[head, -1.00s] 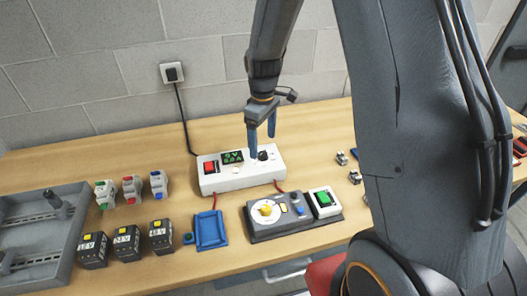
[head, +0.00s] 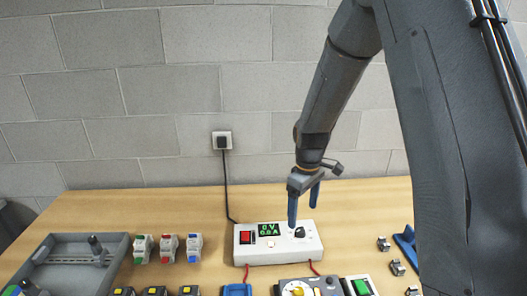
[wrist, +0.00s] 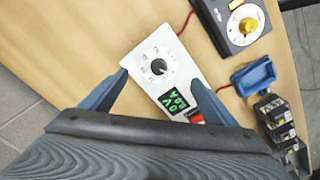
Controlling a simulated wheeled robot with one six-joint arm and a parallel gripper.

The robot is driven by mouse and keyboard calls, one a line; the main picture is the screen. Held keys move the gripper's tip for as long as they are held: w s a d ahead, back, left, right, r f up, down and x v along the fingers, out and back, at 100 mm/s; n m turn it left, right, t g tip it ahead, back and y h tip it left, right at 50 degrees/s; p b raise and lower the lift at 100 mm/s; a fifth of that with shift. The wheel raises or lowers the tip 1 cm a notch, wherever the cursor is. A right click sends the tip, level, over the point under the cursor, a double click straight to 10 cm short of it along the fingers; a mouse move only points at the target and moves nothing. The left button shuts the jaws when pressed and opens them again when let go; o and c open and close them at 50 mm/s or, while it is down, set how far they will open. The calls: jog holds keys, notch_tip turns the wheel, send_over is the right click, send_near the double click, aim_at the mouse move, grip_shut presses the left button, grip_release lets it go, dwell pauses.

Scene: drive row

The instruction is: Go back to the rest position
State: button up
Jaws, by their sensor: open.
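My gripper (head: 304,205) is open, with blue fingers spread and nothing between them. In the head view it hangs above the right end of the white power supply box (head: 250,258), near its black knob (head: 299,232). The box has a red switch (head: 246,237) and a lit green display (head: 269,230). In the wrist view the open fingers (wrist: 165,92) straddle the view of the box, and the white dial with its dark knob (wrist: 158,67) shows just beyond them. I cannot tell the exact gap between the fingertips and the box.
A grey tray (head: 112,262) stands at the left, beside several small coloured modules (head: 167,246). A panel with a yellow knob (head: 297,291) and a green button (head: 361,287) are at the front. Small metal parts (head: 397,267) lie at right. A cable runs to the wall socket (head: 221,141).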

jog(key=s+f+m+b, duration=0.1)
jog(key=s+m+b, duration=0.2)
jog(key=s, duration=0.2)
jog(key=s+d+f+m+t+b, duration=0.1)
jog(key=s+m+b, duration=0.2)
jog(key=s, duration=0.3)
jog(key=s+d+f+m+b, duration=0.1)
jog(key=s+m+b, duration=0.1)
jog(key=s+b, duration=0.2)
jog(key=shift+s+m, duration=0.4)
jog(key=shift+s, duration=0.4)
